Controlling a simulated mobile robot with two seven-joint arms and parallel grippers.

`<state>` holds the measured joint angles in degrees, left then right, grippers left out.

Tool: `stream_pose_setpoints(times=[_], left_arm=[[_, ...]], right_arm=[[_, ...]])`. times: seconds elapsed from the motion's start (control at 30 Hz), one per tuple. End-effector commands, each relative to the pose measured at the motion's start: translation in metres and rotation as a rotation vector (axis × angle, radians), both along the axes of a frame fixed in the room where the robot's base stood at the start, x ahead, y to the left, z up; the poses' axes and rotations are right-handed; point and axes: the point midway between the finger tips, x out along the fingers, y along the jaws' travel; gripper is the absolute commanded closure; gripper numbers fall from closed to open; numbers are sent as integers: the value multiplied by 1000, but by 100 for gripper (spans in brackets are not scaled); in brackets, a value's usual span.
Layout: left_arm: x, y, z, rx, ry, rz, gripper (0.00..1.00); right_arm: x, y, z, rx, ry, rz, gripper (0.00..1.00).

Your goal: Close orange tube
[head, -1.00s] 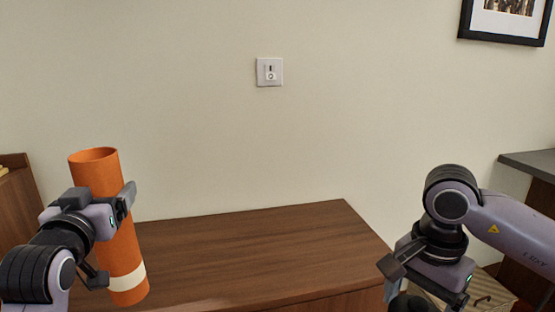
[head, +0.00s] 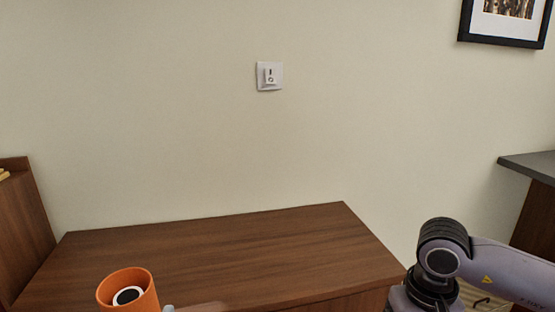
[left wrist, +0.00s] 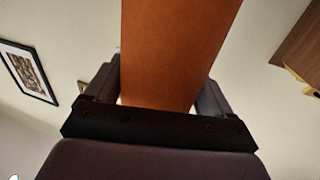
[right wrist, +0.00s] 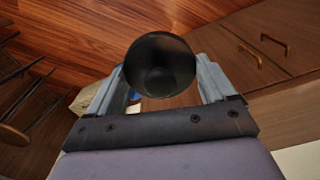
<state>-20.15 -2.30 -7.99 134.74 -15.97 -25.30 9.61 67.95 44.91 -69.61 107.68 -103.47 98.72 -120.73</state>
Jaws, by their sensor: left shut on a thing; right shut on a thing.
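The orange tube (head: 128,290) stands at the lower left of the head view, its round mouth facing up toward me. Inside the mouth a white ring with a dark centre shows. My left gripper (left wrist: 160,88) is shut on the orange tube, with one finger on each side of it in the left wrist view. In the head view only a small grey tip beside the tube shows. My right gripper (right wrist: 157,80) is shut on a round black cap (right wrist: 160,62). The right gripper and cap are below the head view's edge, and the cap is apart from the tube.
A wooden shelf side (head: 22,225) stands at the left. A dark counter (head: 530,165) is at the right. Drawers with brass handles (right wrist: 272,40) show in the right wrist view.

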Motion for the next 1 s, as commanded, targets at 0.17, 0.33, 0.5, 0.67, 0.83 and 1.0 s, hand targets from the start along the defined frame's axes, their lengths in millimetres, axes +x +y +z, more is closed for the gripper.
stream_pose_setpoints(times=[0.17, 0.33, 0.5, 0.67, 0.83, 1.0], left_arm=[[-1, -1, 1, 0, -5, -1, 76], [-1, -1, 1, 0, -4, -1, 76], [-1, 0, 1, 0, -4, -1, 76], [-1, -5, 0, 2, -5, -21, 76], [-4, -26, -6, 6, -3, -117, 76], [-8, -61, -13, 6, -5, -272, 76]], right_arm=[[0, 0, 0, 0, 0, 8, 45], [0, 0, 0, 0, 0, 7, 45], [0, 0, 0, 0, 0, 6, 45], [0, 0, 0, 0, -1, 6, 45], [0, 0, 0, 0, -1, 6, 45], [0, 0, 0, 0, -1, 6, 45]])
